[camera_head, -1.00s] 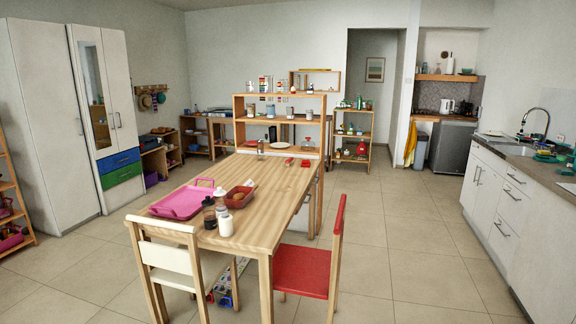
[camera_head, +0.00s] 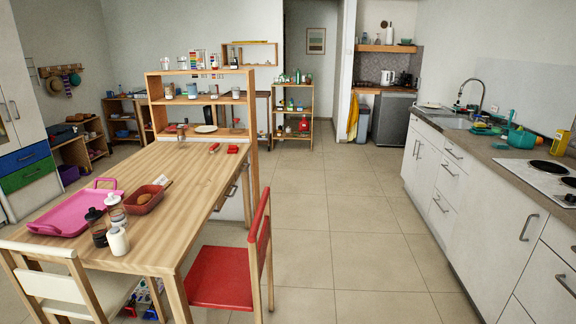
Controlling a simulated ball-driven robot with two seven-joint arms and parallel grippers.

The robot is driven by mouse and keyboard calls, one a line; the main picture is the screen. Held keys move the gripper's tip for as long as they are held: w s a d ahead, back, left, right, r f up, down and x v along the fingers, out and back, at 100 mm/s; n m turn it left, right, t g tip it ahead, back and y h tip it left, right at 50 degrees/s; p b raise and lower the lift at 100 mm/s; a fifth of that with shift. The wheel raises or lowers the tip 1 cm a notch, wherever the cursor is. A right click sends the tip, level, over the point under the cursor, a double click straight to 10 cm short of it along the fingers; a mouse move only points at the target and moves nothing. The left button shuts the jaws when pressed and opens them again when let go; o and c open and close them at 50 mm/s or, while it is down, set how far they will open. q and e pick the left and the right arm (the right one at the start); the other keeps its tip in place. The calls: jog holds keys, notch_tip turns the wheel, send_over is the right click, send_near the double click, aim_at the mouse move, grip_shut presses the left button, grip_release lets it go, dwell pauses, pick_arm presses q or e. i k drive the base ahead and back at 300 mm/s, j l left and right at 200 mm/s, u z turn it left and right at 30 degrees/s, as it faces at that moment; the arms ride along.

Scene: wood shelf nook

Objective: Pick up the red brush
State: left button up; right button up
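Two small red things lie at the far end of the wooden table (camera_head: 172,185): a thin one (camera_head: 214,147) on the left and a broader one (camera_head: 233,149) on the right. They are too small to tell whether either is the red brush. Another red thing (camera_head: 304,125) sits on the low wooden shelf unit (camera_head: 292,110) at the back; I cannot tell what it is. Neither of my grippers is in view.
A pink tray (camera_head: 75,213), a red-brown basket (camera_head: 143,199) and several bottles stand on the table's near left part. A red chair (camera_head: 222,277) stands at its right side. Tiled floor (camera_head: 345,225) is clear between the table and the white counter (camera_head: 480,205) on the right.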

aim_at(214, 149)
jog(key=i+l+z, duration=0.3)
jog(key=i+z, duration=0.15)
jog(key=i, duration=0.2)
jog(key=i+z, duration=0.45)
jog(key=i, duration=0.2)
jog(key=i+u, duration=0.2)
jog(key=i, duration=0.4)
jog(key=i+u, duration=0.2)
jog(key=i, duration=0.4)
jog(key=i+l+u, duration=0.2)
jog(key=i, duration=0.4)
jog(key=i+l+u, duration=0.2)
jog(key=i, duration=0.4)
jog(key=i+j+u, duration=0.1)
jog(key=i+u, duration=0.25)
jog(key=i, duration=0.15)
jog(key=i+u, duration=0.35)
jog(key=i, duration=0.15)
jog(key=i+l+u, duration=0.15)
jog(key=i+u, duration=0.2)
jog(key=i, duration=0.15)
jog(key=i+l+u, duration=0.35)
jog(key=i+j, duration=0.05)
jog(key=i, duration=0.05)
